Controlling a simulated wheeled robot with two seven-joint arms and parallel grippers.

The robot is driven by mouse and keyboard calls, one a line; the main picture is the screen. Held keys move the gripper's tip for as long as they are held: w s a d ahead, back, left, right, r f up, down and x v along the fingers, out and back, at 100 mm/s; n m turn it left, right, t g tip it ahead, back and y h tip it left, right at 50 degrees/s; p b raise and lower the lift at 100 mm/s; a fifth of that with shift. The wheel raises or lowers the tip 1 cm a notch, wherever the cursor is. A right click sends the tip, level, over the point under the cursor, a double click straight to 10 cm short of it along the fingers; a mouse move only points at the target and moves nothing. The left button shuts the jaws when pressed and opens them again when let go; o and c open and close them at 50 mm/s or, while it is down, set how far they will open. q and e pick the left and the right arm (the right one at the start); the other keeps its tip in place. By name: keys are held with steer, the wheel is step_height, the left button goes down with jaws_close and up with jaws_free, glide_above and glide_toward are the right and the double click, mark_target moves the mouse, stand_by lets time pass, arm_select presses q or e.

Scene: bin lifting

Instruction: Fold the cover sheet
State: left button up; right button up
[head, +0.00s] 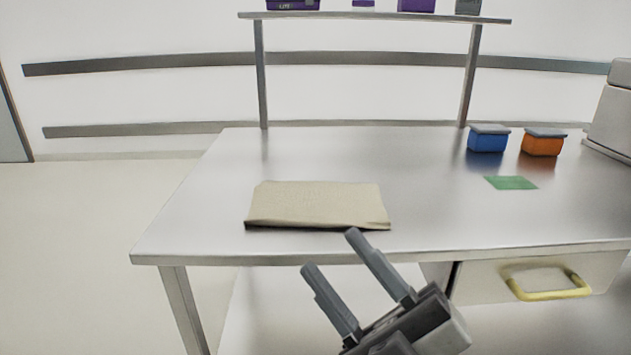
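The cover sheet (318,204) is a beige cloth lying on the steel table, left of centre and near the front edge. It looks like a flat rectangle with a thick, dark-shadowed front edge; I cannot tell how many layers it has. My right gripper (328,250) is in front of the table edge, just below the sheet's front right corner in the picture. Its two grey fingers are spread apart with nothing between them. One fingertip overlaps the table edge in the view; I cannot tell whether it touches anything. My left gripper is not in view.
The steel table (430,190) has free room around the sheet. A blue container (487,142), an orange container (542,146) and a green card (511,183) are at the right. A drawer with a yellow handle (548,294) sits below. A shelf (375,16) stands behind.

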steer(key=w+d+f+m+h, duration=0.1)
steer(key=d+f+m+h, duration=0.3)
steer(key=f+m+h, duration=0.3)
steer(key=w+d+f+m+h, duration=0.25)
steer(key=f+m+h, duration=0.35)
steer(key=f+m, duration=0.3)
steer(key=s+d+f+m+g+h, duration=0.1)
steer(key=s+d+f+m+g, duration=0.2)
steer(key=f, duration=0.4)
steer(key=s+d+f+g+h, duration=0.1)
steer(key=s+f+g, duration=0.1)
steer(key=s+f, duration=0.4)
arm_select(q)
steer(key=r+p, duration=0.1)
steer(key=p, duration=0.2)
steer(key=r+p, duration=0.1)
steer(key=p, duration=0.2)
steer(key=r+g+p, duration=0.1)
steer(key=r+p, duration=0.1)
steer(key=p, duration=0.1)
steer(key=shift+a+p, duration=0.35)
steer(key=shift+p, duration=0.05)
arm_select(e)
steer(key=r, duration=0.2)
steer(key=w+r+g, duration=0.1)
steer(key=shift+d+r, duration=0.25)
steer(key=shift+r, duration=0.1)
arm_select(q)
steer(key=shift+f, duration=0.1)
